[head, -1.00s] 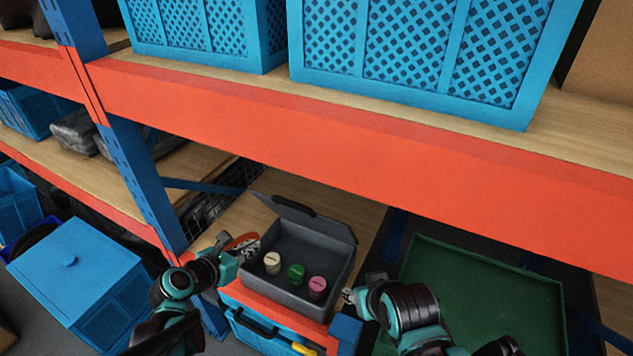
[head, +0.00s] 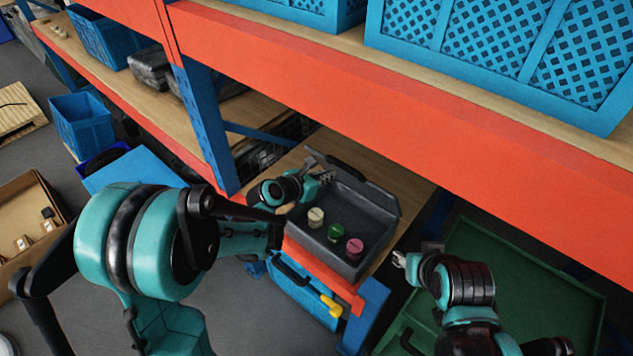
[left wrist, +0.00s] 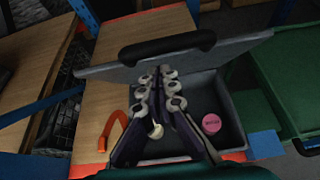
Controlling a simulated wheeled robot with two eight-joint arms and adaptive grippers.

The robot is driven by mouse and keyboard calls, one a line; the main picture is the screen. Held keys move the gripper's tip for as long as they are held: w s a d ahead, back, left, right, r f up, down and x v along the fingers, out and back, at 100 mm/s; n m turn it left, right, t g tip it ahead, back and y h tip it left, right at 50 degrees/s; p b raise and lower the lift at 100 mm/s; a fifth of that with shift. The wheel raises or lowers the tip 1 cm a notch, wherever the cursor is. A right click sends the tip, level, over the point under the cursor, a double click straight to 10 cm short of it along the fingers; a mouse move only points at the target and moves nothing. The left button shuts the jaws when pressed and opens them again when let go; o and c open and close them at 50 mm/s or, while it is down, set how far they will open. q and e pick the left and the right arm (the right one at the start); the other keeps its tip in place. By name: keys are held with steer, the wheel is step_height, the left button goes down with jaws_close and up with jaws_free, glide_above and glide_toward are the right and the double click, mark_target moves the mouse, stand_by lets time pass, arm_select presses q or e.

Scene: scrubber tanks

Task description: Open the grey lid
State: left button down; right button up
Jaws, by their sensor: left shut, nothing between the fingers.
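The grey box (head: 348,255) sits on a wooden shelf, its inside exposed. Its grey lid (head: 378,193) stands raised along the back edge, with a dark handle (head: 345,170); the lid and handle also show in the left wrist view (left wrist: 225,58). Inside are a cream round piece (head: 316,217), a green one (head: 336,233) and a pink one (head: 354,248). My left gripper (head: 326,174) is shut and empty at the lid's left end; in the left wrist view its fingertips (left wrist: 160,78) are in front of the lid. Contact is unclear. My right gripper (head: 402,259) is right of the box; its jaws are unclear.
A red-orange beam (head: 420,120) crosses above the box, with a blue upright (head: 208,130) to its left. A blue case (head: 300,292) is below the box. A green tray (head: 530,270) is at right. An orange strap (left wrist: 112,128) lies left of the box.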

arm_select(q)
steer(key=shift+w+d+r, duration=0.25)
steer(key=shift+w+d, duration=0.25)
steer(key=shift+w, duration=0.1)
steer(key=w+d+r, duration=0.1)
steer(key=w, duration=0.1)
steer(key=w+d+r, duration=0.1)
steer(key=w+d, duration=0.1)
steer(key=w+d+r+p, duration=0.1)
steer(key=w+r, duration=0.1)
steer(key=shift+d, duration=0.15)
